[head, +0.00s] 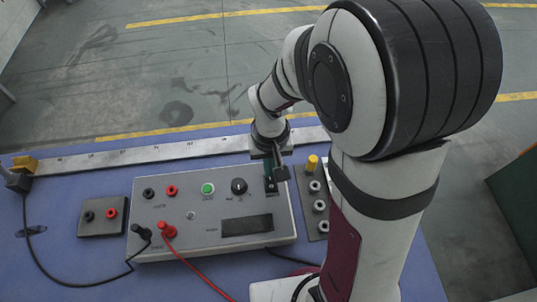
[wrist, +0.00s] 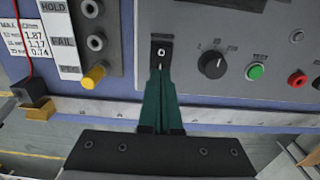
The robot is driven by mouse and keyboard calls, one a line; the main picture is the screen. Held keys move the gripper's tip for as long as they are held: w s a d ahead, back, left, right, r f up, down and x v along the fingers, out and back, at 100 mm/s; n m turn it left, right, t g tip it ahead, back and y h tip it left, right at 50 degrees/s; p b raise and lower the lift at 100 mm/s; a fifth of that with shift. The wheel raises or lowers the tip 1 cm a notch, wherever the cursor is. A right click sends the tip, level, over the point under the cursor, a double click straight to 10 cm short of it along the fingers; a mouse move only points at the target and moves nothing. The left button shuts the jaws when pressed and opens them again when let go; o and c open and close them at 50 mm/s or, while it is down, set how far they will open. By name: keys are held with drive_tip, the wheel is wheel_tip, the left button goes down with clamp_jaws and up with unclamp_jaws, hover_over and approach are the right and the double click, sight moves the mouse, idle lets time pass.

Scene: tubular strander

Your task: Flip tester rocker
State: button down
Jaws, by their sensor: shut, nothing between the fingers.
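The tester (head: 215,215) is a grey box on the blue bench, with a green button, a black knob, a dark display and several sockets. Its rocker (wrist: 161,54) is a small black switch plate with a pale mark, near the box's edge in the wrist view. My gripper (wrist: 160,72) is shut, with its green fingers together and their tips at the lower part of the rocker plate. I cannot tell whether they touch it. In the head view my gripper (head: 270,186) is over the right end of the tester and hides most of the rocker.
A socket strip (head: 313,230) with a yellow plug (head: 311,162) stands close right of the tester. A metal ruler (head: 150,155) runs behind it. Black and red leads (head: 198,270) come off the tester's front. A small socket block (head: 103,216) lies to the left.

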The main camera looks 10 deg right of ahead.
drive_tip(key=shift+f, duration=0.9)
idle(0.4)
wheel_tip(320, 180, up, 7)
drive_tip(key=shift+f, duration=0.15)
idle(0.5)
drive_tip(key=s+r+m+y, duration=0.1)
drive_tip(key=s+r+m, duration=0.1)
drive_tip(key=s, duration=0.6)
drive_tip(key=s+d+r+m, duration=0.1)
drive_tip(key=s+r+m, duration=0.2)
drive_tip(key=s+r, duration=0.2)
drive_tip(key=s, duration=0.3)
drive_tip(key=shift+s+d+m+y, duration=0.15)
drive_tip(key=shift+d+m+y, duration=0.15)
drive_tip(key=shift+y, duration=0.1)
idle(0.7)
